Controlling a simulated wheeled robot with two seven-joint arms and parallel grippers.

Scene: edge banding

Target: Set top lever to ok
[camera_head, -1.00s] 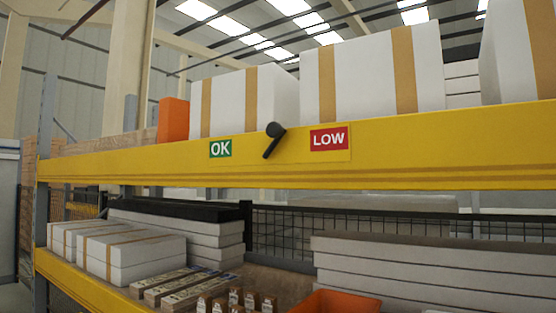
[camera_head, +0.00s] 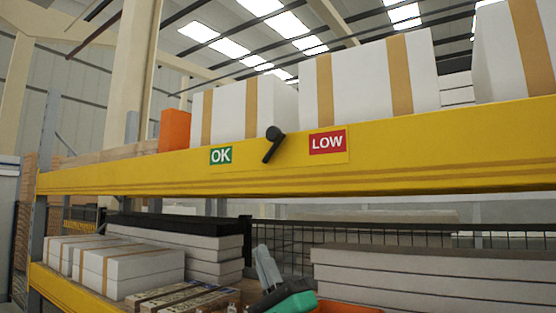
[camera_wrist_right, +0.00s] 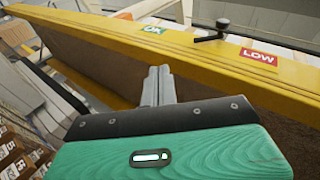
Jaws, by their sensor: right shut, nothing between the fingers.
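The black top lever (camera_head: 273,144) is mounted on the yellow shelf beam, between the green OK label (camera_head: 220,156) and the red LOW label (camera_head: 328,142). Its knob is at the upper right and its arm slants down and left, pointing at neither label. The lever (camera_wrist_right: 222,26) also shows in the right wrist view, beyond the fingertips. My right gripper (camera_head: 264,258) is below the beam in the head view, shut and empty, with its fingers pointing up. It is apart from the lever. My left gripper is not in view.
The yellow beam (camera_head: 440,155) runs across the view above my right gripper. White boxes (camera_head: 370,75) and an orange box (camera_head: 174,130) stand on it. White boxes (camera_head: 128,268) and stacked panels (camera_head: 420,275) lie on the lower shelf.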

